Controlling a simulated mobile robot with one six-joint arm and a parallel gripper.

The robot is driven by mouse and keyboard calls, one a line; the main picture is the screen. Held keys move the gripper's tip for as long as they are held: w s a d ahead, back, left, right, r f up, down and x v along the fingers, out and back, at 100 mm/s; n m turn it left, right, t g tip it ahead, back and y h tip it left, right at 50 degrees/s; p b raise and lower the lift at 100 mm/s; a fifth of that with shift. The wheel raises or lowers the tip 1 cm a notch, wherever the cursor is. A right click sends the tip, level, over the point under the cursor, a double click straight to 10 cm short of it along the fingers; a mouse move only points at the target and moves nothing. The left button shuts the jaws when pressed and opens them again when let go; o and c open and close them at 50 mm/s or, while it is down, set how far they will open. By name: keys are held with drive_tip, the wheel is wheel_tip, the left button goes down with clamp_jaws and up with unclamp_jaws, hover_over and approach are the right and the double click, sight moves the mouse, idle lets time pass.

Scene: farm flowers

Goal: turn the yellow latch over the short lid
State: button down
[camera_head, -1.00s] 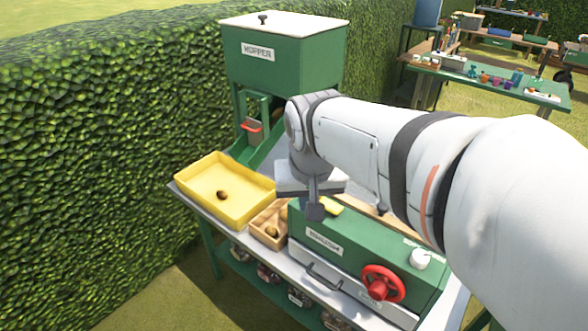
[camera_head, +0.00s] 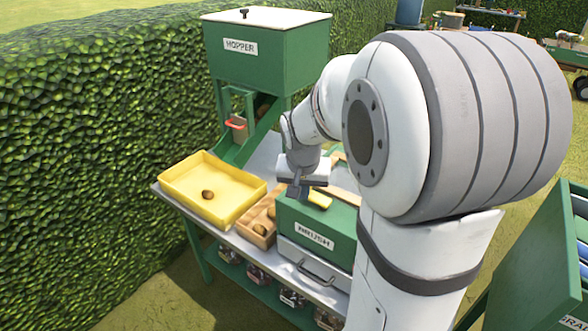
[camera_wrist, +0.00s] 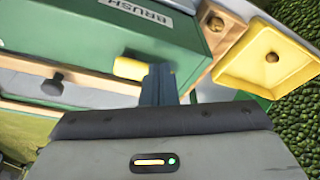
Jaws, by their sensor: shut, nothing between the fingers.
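The yellow latch (camera_head: 319,199) sits on the top of a green box (camera_head: 300,222) labelled BRUSH. In the wrist view the latch (camera_wrist: 130,68) is a short yellow bar at the box's edge, just left of my fingertips. My gripper (camera_head: 298,192) points down over the box, left of the latch. In the wrist view my gripper (camera_wrist: 157,82) has its dark fingers together with nothing between them. I cannot tell whether they touch the latch. A grey strip with a dark knob (camera_wrist: 52,84) lies left of the latch; I cannot tell whether it is the short lid.
A yellow tray (camera_head: 213,190) holds one brown bulb. A wooden box (camera_head: 257,226) with bulbs stands between tray and green box. A green hopper (camera_head: 265,50) rises behind. A hedge (camera_head: 90,130) borders the left. My arm hides the table's right part.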

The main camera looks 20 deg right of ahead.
sight(315, 196)
drive_tip(key=shift+w+d+f, duration=0.15)
drive_tip(key=shift+w+d, duration=0.2)
drive_tip(key=shift+w, duration=0.25)
drive_tip(key=shift+w+d+f, duration=0.15)
drive_tip(key=shift+w+d, duration=0.2)
drive_tip(key=shift+w, duration=0.25)
drive_tip(key=shift+d, duration=0.45)
drive_tip(key=shift+a, duration=0.15)
